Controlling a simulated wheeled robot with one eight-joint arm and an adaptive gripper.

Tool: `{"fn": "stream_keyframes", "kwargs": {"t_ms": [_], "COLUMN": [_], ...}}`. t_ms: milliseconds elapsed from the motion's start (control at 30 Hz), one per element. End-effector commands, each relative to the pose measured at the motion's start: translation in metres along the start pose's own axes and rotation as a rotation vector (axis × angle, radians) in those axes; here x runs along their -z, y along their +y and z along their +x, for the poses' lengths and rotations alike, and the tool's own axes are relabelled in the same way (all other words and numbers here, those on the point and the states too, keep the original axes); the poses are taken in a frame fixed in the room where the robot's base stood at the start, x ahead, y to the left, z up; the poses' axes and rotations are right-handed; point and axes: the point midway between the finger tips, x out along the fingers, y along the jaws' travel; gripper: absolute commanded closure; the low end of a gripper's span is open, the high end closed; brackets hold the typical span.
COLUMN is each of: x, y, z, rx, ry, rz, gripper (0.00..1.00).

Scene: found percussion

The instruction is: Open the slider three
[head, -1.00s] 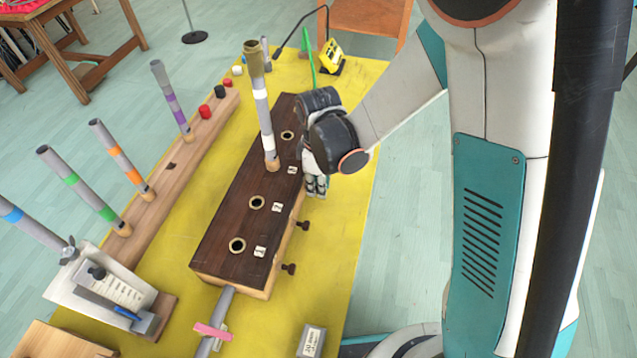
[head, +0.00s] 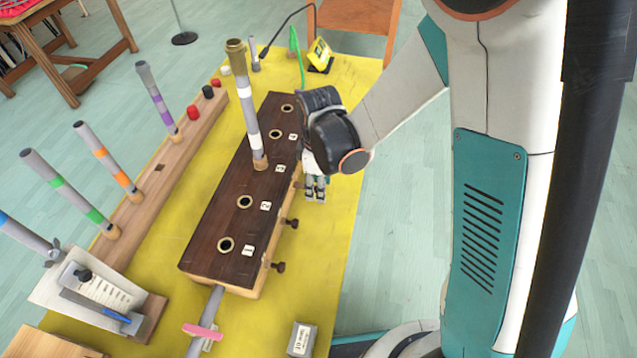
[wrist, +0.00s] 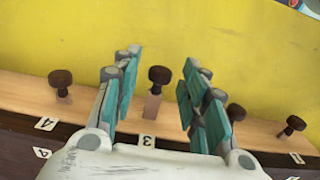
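Slider three is a dark round knob on a light wooden bar; its knob (wrist: 158,76) sticks out from the box side by the label "3" (wrist: 147,140) in the wrist view. Bare bar shows between knob and box, more than at the other knobs. My gripper (wrist: 160,63) is open, with one teal-padded finger on each side of this knob and a small gap visible to both. In the head view my gripper (head: 315,190) points down beside the right side of the dark-topped box (head: 215,245); there the knob is hidden by it.
Other knobs stand on both sides: knob four (wrist: 60,78), knob two (wrist: 235,112) and knob one (wrist: 295,122). A tall tube (head: 247,110) stands in the box top. The yellow tabletop (head: 325,240) right of the box is mostly clear; a small grey box (head: 302,338) sits in front.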

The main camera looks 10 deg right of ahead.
Motion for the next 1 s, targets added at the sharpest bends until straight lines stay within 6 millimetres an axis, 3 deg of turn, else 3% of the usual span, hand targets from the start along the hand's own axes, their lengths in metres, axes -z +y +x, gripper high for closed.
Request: {"fn": "stream_keyframes", "kwargs": {"t_ms": [267, 700, 1000], "x": [0.000, 0.000, 0.000], "y": [0.000, 0.000, 0.000], "z": [-0.021, -0.098, -0.119], "rx": [0.000, 0.000, 0.000], "ry": [0.000, 0.000, 0.000], "rz": [0.000, 0.000, 0.000], "gripper": [0.60, 0.60, 0.60]}}
